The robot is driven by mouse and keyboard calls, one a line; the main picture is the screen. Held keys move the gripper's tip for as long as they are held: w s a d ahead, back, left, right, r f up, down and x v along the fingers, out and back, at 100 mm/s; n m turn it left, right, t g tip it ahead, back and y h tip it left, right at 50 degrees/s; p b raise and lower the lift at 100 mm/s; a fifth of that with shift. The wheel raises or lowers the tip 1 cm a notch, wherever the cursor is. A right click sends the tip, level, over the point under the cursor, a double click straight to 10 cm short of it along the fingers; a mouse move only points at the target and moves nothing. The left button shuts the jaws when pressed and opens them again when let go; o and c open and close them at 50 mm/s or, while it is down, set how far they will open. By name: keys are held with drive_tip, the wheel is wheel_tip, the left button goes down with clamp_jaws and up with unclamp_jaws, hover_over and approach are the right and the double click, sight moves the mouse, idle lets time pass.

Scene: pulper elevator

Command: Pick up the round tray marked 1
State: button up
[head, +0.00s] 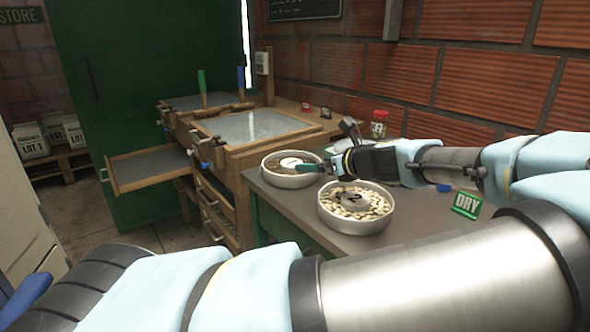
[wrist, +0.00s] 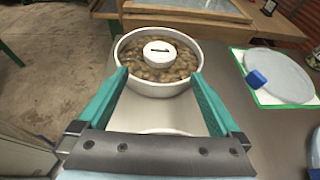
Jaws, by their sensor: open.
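The round tray marked 1 (head: 294,174) is a pale round pan with brown contents and a white centre disc, on the far left of the grey-topped green counter. It also shows in the wrist view (wrist: 158,86), ahead of my gripper. My gripper (wrist: 160,80) has two teal fingers, spread open, with their tips at the near rim on either side. I cannot tell whether they touch it. In the head view my gripper (head: 318,168) reaches in from the right, at the tray's right edge. The fingers hold nothing.
A second round tray marked 2 (head: 355,208), with pale contents, stands nearer on the counter. A green DRY sign (head: 466,204) is at the right. A wooden bench (head: 250,128) with an open drawer (head: 150,168) stands beyond.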

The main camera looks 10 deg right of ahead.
sight(294, 164)
drive_tip(key=p+x, duration=0.1)
drive_tip(key=x, duration=0.9)
drive_tip(key=shift+p, duration=0.3)
clamp_jaws()
idle(0.5)
